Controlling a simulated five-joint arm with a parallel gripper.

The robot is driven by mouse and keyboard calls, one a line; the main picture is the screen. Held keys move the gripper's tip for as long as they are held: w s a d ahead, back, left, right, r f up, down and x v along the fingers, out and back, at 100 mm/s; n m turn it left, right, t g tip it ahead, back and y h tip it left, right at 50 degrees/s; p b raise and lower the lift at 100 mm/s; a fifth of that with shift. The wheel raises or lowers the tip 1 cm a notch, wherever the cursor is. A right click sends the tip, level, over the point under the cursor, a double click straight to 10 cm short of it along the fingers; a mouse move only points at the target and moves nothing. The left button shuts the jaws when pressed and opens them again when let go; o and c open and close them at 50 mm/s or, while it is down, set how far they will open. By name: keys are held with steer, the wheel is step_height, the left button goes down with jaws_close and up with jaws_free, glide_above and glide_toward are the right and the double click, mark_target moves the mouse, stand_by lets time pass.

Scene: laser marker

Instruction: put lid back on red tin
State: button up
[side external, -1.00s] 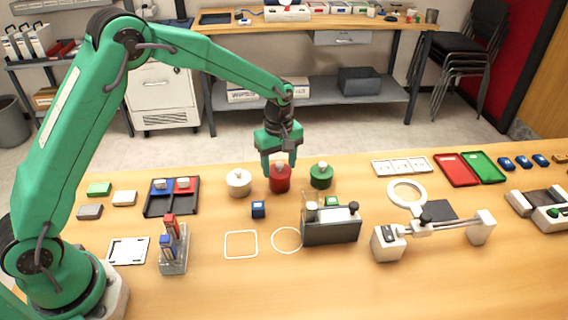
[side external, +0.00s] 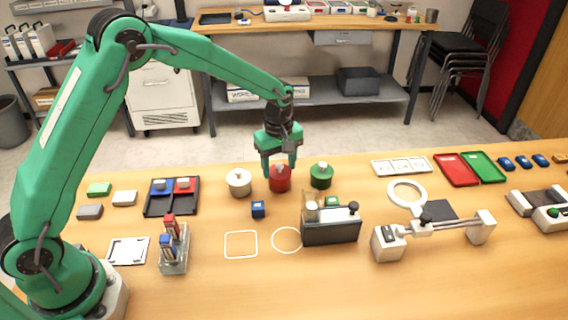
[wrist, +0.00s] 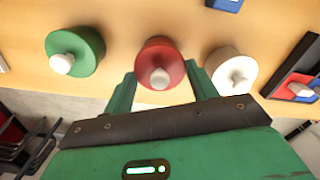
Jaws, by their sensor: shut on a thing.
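The red tin (side external: 280,186) stands on the table between a cream tin and a green tin. Its red lid (wrist: 160,58) with a pale knob is at the tin's top, lined up over it. I cannot tell whether the lid is fully seated. My gripper (side external: 280,172) points down over the red tin, with one finger on each side of the lid, shut on it. In the wrist view the two green fingers (wrist: 163,88) flank the red lid, and the knob shows between them.
The cream tin (side external: 239,187) stands close on the left and the green tin (side external: 321,180) close on the right, both with lids on. A blue block (side external: 258,209) and a dark grey fixture (side external: 332,232) are nearer the front. The table front is mostly clear.

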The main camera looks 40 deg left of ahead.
stand_by(0.4)
steer(key=o, duration=1)
steer(key=shift+o, duration=0.6)
steer(key=shift+o, duration=1.4)
steer(key=shift+r, duration=0.2)
steer(key=shift+r, duration=3.3)
